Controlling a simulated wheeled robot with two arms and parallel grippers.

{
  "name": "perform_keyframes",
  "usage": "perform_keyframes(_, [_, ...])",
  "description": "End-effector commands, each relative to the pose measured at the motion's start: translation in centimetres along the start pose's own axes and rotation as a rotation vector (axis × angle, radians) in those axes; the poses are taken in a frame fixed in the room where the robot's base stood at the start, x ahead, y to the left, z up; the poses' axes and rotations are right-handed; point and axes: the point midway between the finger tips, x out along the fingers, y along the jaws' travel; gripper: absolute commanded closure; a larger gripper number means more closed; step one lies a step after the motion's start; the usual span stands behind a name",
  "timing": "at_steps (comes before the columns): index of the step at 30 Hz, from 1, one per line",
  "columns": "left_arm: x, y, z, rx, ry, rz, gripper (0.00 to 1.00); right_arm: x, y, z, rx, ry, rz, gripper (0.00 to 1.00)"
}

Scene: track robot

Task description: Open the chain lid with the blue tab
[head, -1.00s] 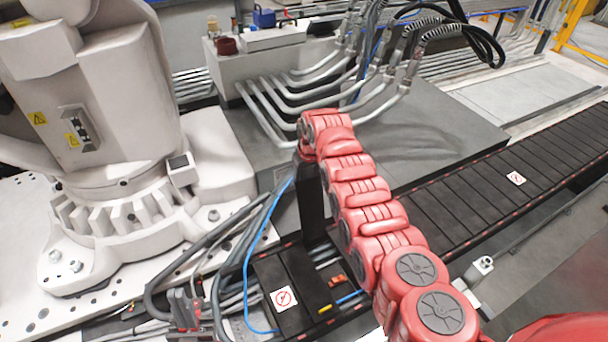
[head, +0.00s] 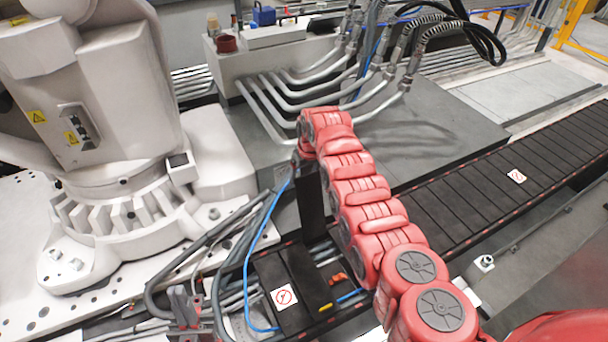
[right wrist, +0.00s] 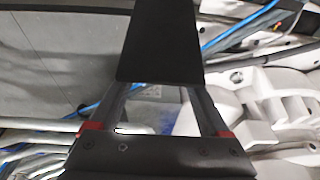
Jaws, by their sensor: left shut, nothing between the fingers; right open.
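A black chain lid (head: 312,205) stands upright beside the open chain segment in the head view. No blue tab can be made out on it. In the right wrist view the dark plate (right wrist: 157,40) reaches down to between the tips of my right gripper (right wrist: 155,90). That gripper's fingers are apart, one on each side of the plate's near end; contact cannot be told. In the head view my red right arm mostly hides this gripper. My left gripper (head: 186,306) is shut and empty at the lower left, beside grey cables.
Shut black lids (head: 480,185) run along the chain to the upper right. One near lid has a yellow tab (head: 326,307). Cables and an orange piece (head: 338,279) show in the open segment. A white robot base (head: 125,225) fills the left; a grey cabinet (head: 430,150) stands behind.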

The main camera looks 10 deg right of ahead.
Motion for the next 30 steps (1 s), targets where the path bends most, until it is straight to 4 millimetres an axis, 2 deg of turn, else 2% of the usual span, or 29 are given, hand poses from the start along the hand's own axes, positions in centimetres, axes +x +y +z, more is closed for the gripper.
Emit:
perform_keyframes(9, [0.5, 0.0, -0.1, 0.0, 0.0, 0.0, 1.0, -2.9, 0.1, 0.0, 0.002, 0.002, 0.0, 0.2])
perform_keyframes(14, [0.6, 0.0, -0.1, 0.0, 0.0, 0.0, 1.0, -6.2, 0.0, -0.1, 0.001, 0.007, 0.001, 0.2])
perform_keyframes(20, [0.6, 0.0, -0.1, 0.0, 0.0, 0.0, 1.0, -11.8, 0.0, -0.1, 0.0, 0.006, 0.001, 0.2])
perform_keyframes(21, [2.5, -0.1, -0.4, 0.0, -0.001, 0.0, 1.0, -13.8, 0.2, -0.3, 0.002, 0.005, 0.001, 0.2])
perform_keyframes(23, [3.9, -0.2, -0.7, 0.0, 0.0, 0.0, 1.0, -15.4, 0.1, -0.3, 0.001, 0.003, -0.001, 0.2])
perform_keyframes(30, [5.3, -0.3, -0.9, 0.0, 0.0, 0.0, 1.0, -16.8, 0.1, 0.0, 0.002, -0.002, -0.002, 0.2])
